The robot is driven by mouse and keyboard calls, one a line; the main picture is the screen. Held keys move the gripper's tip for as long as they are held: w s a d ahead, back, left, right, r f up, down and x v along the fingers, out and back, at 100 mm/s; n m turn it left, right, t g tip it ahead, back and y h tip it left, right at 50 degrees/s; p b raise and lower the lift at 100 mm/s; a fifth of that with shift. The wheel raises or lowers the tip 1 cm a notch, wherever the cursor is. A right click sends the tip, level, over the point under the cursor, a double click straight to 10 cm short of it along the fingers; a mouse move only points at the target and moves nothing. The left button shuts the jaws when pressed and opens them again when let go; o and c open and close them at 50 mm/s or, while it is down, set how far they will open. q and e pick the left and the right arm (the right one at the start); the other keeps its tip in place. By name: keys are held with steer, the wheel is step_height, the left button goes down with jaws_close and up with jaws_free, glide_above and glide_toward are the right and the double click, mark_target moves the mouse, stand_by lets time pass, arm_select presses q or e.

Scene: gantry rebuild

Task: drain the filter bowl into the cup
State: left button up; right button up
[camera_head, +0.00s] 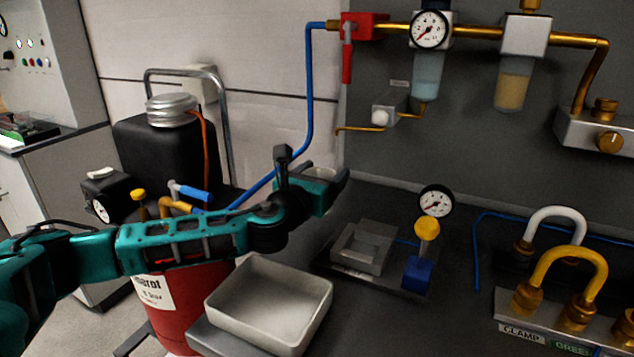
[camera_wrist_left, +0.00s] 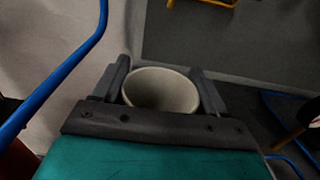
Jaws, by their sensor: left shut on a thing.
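The filter bowl (camera_head: 428,76) hangs below the round gauge on the wall panel and looks pale blue and translucent. A brass tube leads from its bottom to a small block with a white knob (camera_head: 380,117), and a thin brass spout (camera_head: 352,129) points left from that block. My left gripper (camera_head: 314,180) is shut on a pale cup (camera_head: 320,173), below and left of the spout. In the left wrist view the cup (camera_wrist_left: 160,90) sits between both fingers (camera_wrist_left: 165,84), open top showing, inside looking empty. In the head view the arm hides most of the cup. My right gripper is not in view.
A second bowl (camera_head: 513,90) with amber contents hangs to the right. A red valve (camera_head: 363,27) and blue hose (camera_head: 310,90) are above the cup. An empty tray (camera_head: 268,305), a gauge stand (camera_head: 436,202) and yellow and white bent pipes stand on the dark bench.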

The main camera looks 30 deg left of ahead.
arm_select(q)
steer(key=shift+w, duration=0.95)
steer(key=shift+w+a+b, duration=0.1)
steer(key=shift+w+b, duration=0.55)
steer(key=shift+w, duration=0.6)
steer(key=shift+w+a+p, duration=0.1)
steer(key=shift+w+p, duration=0.3)
steer(key=shift+w, duration=1.5)
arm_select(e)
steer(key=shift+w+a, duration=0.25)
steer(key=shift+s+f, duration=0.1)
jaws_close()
